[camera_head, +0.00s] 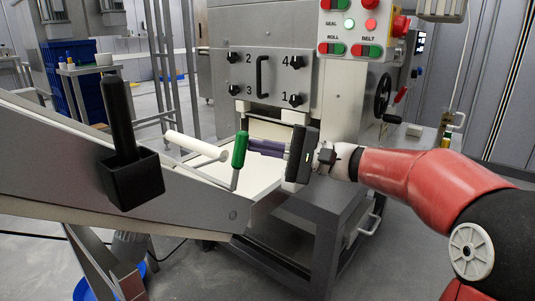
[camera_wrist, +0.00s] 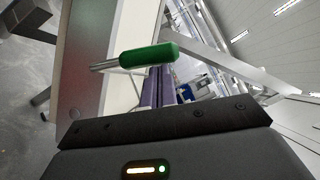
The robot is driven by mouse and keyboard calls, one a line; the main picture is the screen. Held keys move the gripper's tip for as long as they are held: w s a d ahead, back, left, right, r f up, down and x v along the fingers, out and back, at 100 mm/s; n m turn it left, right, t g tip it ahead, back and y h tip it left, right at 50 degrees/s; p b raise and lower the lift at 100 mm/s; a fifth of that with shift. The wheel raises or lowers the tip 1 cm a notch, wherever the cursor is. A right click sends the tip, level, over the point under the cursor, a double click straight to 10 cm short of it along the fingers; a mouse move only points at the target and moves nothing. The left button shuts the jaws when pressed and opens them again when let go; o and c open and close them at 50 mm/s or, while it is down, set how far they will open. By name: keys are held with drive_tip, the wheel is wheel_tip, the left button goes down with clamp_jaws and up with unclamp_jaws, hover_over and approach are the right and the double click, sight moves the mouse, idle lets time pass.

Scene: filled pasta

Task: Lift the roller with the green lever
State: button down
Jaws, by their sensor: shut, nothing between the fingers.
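The green lever (camera_head: 239,150) stands nearly upright on a thin metal rod at the conveyor's side, in the middle of the head view. The white roller (camera_head: 193,144) lies just left of it, slanting across the conveyor. My gripper (camera_head: 253,146) is shut and empty, with its purple fingers pointing left at the lever's right side. In the wrist view the green lever (camera_wrist: 149,55) lies across the tips of my gripper (camera_wrist: 161,72). The tips are very close to the lever; I cannot tell whether they touch it. The roller is not clear in the wrist view.
A black holder (camera_head: 131,180) with an upright black bar stands on the sloping grey conveyor side (camera_head: 60,140) at left. Behind is a machine panel (camera_head: 265,82) with numbered knobs and a handle. A control box (camera_head: 351,30) with buttons hangs above my arm.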

drive_tip(key=shift+s+a+r+n+g+h+b, duration=0.15)
drive_tip(key=shift+s+a+r+n+h+b, duration=0.2)
drive_tip(key=shift+n, duration=0.3)
drive_tip(key=shift+s+a+r+n+g+h+b, duration=0.15)
drive_tip(key=shift+s+a+r+n+h, duration=0.25)
drive_tip(key=shift+s+n, duration=0.2)
drive_tip(key=shift+f, duration=0.1)
